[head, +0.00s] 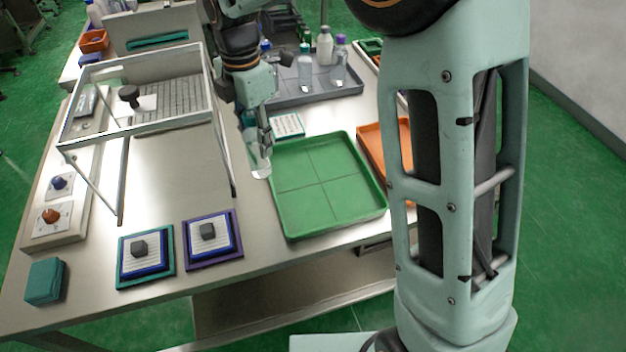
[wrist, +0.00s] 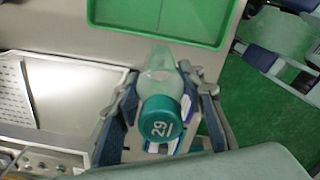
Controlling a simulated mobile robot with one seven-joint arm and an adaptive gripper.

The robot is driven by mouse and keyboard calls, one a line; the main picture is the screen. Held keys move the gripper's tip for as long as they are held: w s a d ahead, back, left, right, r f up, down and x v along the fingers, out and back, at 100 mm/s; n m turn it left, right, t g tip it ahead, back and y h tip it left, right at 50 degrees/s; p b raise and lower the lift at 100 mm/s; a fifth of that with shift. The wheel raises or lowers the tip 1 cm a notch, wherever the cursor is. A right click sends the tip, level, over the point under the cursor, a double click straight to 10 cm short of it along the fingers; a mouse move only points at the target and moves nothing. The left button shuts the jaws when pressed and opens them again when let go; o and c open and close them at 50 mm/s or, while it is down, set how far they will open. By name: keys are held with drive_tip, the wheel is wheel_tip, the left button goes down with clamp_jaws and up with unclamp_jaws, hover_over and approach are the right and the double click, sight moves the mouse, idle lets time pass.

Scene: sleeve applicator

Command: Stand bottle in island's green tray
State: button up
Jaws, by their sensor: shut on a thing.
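My gripper (head: 264,138) is shut on a clear bottle (head: 258,163) and points down. The bottle hangs roughly upright at the left edge of the green tray (head: 330,187); I cannot tell whether its base touches the table. In the wrist view the bottle (wrist: 160,62) sits between the fingers of my gripper (wrist: 163,115), with its teal cap (wrist: 161,118) marked "29" toward the camera. The tray (wrist: 160,22) shows beyond it. In the head view the tray is empty, with raised rims and crossing lines on its floor; the fingers hide the bottle's upper part.
A grey tray (head: 292,97) with several bottles stands behind the green tray. An orange tray (head: 371,142) is to its right, partly hidden by my arm. A framed stand (head: 136,127) is on the left. Two framed pads (head: 146,281) (head: 212,262) lie near the front edge.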

drive_tip(key=s+d+f, duration=0.2)
drive_tip(key=d+f, duration=0.8)
drive_tip(key=f, duration=0.1)
drive_tip(key=shift+d+f, duration=0.3)
drive_tip(key=shift+d, duration=0.1)
drive_tip(key=shift+f, duration=0.2)
drive_tip(key=o, duration=1.4)
wheel_tip(320, 180, up, 12)
drive_tip(key=shift+r+p, duration=0.25)
drive_tip(key=shift+p, duration=0.05)
